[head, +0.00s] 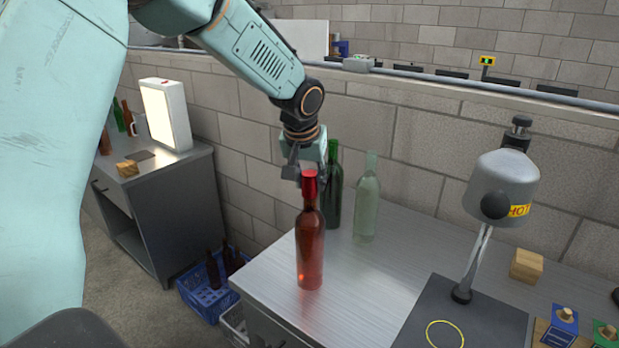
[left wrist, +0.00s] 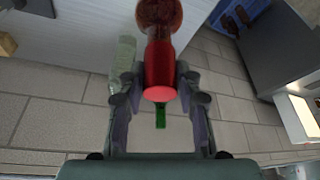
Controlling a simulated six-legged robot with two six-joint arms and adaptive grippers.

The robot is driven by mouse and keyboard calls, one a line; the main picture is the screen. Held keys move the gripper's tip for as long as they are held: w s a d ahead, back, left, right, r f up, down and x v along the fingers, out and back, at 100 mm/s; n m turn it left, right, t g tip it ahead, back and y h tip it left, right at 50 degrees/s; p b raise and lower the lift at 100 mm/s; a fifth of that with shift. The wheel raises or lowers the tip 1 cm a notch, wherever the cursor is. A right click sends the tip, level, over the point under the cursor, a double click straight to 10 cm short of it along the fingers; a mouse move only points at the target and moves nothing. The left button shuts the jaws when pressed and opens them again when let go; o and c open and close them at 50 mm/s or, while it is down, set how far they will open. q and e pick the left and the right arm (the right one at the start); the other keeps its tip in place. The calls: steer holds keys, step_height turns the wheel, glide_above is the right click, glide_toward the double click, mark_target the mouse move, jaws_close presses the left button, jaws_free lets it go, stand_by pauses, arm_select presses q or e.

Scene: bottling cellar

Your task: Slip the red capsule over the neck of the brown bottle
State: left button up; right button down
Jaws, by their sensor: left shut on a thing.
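The brown bottle (head: 310,252), a translucent reddish brown, stands upright near the left end of the metal bench. The red capsule (head: 309,188) sits at its top, around the neck, in line with the bottle. My left gripper (head: 306,174) is at the capsule, shut on it from behind, its fingers partly hidden. In the left wrist view the capsule (left wrist: 159,68) lies between the two fingers (left wrist: 160,84) with its closed pinkish end towards me, and the bottle's shoulder (left wrist: 160,13) is just beyond it. My right gripper is not in view.
A dark green bottle (head: 333,195) and a pale green bottle (head: 366,205) stand close behind. A grey heater marked HOT (head: 502,185) stands on a dark base at right, near a wooden block (head: 526,265). A blue crate (head: 205,299) is on the floor at left.

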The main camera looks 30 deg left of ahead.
arm_select(q)
steer(key=shift+f+b, duration=0.35)
steer(key=shift+f, duration=0.25)
steer(key=o, duration=0.7)
steer(key=shift+r, duration=0.1)
steer(key=v, duration=1.1)
steer(key=shift+r, duration=0.4)
steer(key=shift+s+d, duration=0.1)
steer(key=shift+s, duration=0.05)
